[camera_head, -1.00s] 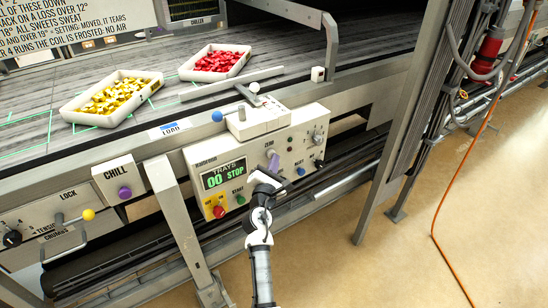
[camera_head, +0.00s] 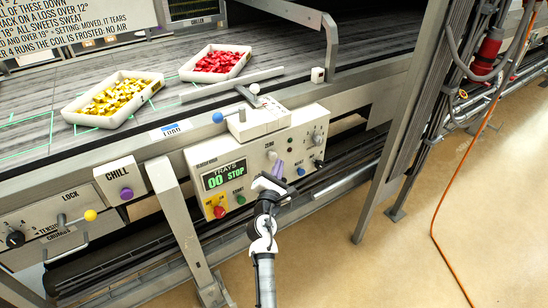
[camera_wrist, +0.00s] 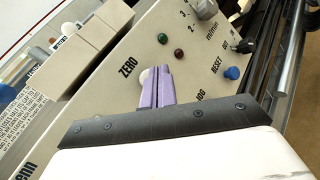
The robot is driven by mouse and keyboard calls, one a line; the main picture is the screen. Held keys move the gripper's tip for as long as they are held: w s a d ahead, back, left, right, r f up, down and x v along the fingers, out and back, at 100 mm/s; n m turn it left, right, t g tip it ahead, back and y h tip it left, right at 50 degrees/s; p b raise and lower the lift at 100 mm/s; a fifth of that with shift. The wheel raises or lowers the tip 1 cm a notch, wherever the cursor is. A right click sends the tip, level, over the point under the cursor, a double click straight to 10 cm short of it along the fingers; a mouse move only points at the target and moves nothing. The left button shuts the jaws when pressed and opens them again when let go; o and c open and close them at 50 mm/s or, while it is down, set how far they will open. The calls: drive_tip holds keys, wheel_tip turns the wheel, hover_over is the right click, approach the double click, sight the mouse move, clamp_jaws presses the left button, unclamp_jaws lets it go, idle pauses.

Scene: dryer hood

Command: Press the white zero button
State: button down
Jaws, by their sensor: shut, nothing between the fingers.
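The white zero button (camera_head: 271,155) is a round knob under the ZERO label on the beige control panel (camera_head: 311,136). It also shows in the wrist view (camera_wrist: 145,76), partly covered by my fingers. My gripper (camera_head: 279,167) has purple fingers, shut with nothing between them, and points at the panel. In the head view the fingertips are just below and right of the button. In the wrist view my gripper (camera_wrist: 164,71) overlaps the button's right side. I cannot tell whether the tips touch it. The display (camera_head: 223,176) reads 00 STOP.
A red button (camera_head: 219,212), a green START button (camera_head: 241,199) and a blue RESET button (camera_wrist: 232,73) are on the same panel. A blue-knobbed lever (camera_head: 218,117) sits above it. Trays of yellow sweets (camera_head: 66,112) and red sweets (camera_head: 184,73) stand on the belt.

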drive_tip(key=s+d+p, duration=0.1)
drive_tip(key=s, duration=0.1)
drive_tip(key=s+d+p, duration=0.1)
drive_tip(key=s+d, duration=0.1)
idle(0.4)
idle(0.6)
